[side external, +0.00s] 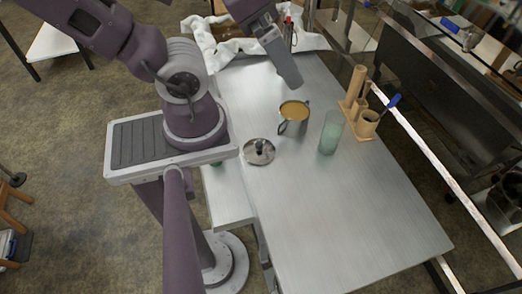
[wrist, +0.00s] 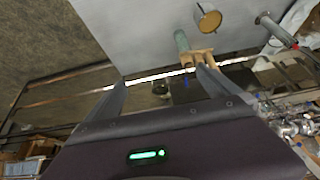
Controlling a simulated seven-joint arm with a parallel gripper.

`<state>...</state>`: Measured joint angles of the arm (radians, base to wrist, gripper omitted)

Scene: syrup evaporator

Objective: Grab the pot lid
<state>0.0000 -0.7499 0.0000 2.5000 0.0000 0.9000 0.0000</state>
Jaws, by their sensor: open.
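The pot lid (side external: 259,151), a round metal disc with a dark knob on top, lies flat on the metal table near its left edge in the side view. The metal pot (side external: 294,112) stands behind and to the right of the lid, uncovered, with tan contents; it also shows in the wrist view (wrist: 208,20). My gripper (side external: 290,82) is above the far part of the table, apart from the lid. In the wrist view its two fingers (wrist: 160,77) are spread with nothing between them. I do not see the lid in the wrist view.
A green glass (side external: 331,133) stands right of the pot. A wooden holder (side external: 360,108) with a blue-tipped tool is at the table's right edge. A white cloth (side external: 225,45) lies at the far end. The near part of the table (side external: 340,215) is clear.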

